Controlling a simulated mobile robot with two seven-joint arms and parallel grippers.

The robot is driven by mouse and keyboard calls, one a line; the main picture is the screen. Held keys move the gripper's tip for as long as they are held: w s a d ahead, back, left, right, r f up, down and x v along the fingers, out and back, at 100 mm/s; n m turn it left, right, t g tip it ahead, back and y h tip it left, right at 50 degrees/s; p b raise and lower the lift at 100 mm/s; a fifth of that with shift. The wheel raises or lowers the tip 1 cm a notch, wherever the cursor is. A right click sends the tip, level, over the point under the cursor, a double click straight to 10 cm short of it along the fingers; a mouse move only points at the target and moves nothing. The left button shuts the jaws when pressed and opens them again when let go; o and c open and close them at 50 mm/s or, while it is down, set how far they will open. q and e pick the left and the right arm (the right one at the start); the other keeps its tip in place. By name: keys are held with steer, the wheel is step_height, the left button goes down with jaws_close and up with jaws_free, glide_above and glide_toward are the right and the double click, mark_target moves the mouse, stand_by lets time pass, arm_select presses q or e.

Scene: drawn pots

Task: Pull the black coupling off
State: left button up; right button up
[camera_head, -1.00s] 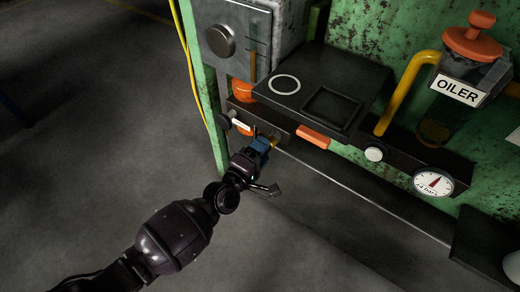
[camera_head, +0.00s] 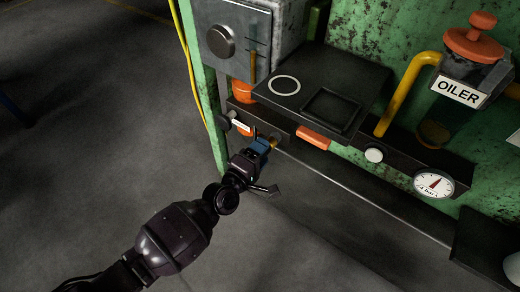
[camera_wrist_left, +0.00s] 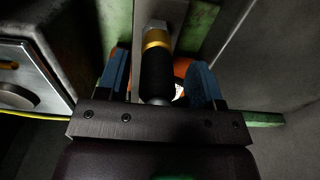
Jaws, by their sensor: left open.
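The black coupling (camera_wrist_left: 157,76) shows in the left wrist view as a dark cylinder with a brass collar (camera_wrist_left: 156,40) and a grey metal nut beyond it. My left gripper (camera_head: 263,145) is at the front of the dark ledge in the head view. Its blue fingers stand open on both sides of the coupling, with a visible gap on the left; contact on the right is hard to tell. In the head view only a bit of brass shows past the fingers, and the gripper hides most of the coupling. My right gripper is not in view.
The dark ledge (camera_head: 385,158) carries an orange handle (camera_head: 313,138), a white knob (camera_head: 374,154) and a pressure gauge (camera_head: 433,184). An oiler (camera_head: 457,91) stands at the right. A grey box (camera_head: 237,42) with a dial is above left. Open floor lies left.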

arm_select(q)
steer(key=shift+w+d+r, duration=0.25)
steer(key=shift+w+r, duration=0.2)
steer(key=shift+r, duration=0.15)
steer(key=shift+w+d+r, duration=0.2)
steer(key=shift+w+r, duration=0.2)
steer(key=shift+r, duration=0.2)
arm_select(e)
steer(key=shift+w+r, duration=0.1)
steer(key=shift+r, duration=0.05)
arm_select(q)
steer(key=c, duration=1.1)
steer(key=o, duration=1.6)
steer(key=shift+c, duration=0.2)
steer(key=shift+r, duration=0.1)
steer(key=shift+s+a+f+p, duration=0.15)
steer(key=shift+s+a+p, duration=0.1)
steer(key=shift+s, duration=0.1)
steer(key=shift+s+a+f+p, duration=0.1)
steer(key=shift+s+f+p, duration=0.1)
steer(key=shift+s, duration=0.1)
steer(key=f+p+v, duration=0.1)
steer(key=f+v, duration=0.1)
steer(key=v, duration=0.9)
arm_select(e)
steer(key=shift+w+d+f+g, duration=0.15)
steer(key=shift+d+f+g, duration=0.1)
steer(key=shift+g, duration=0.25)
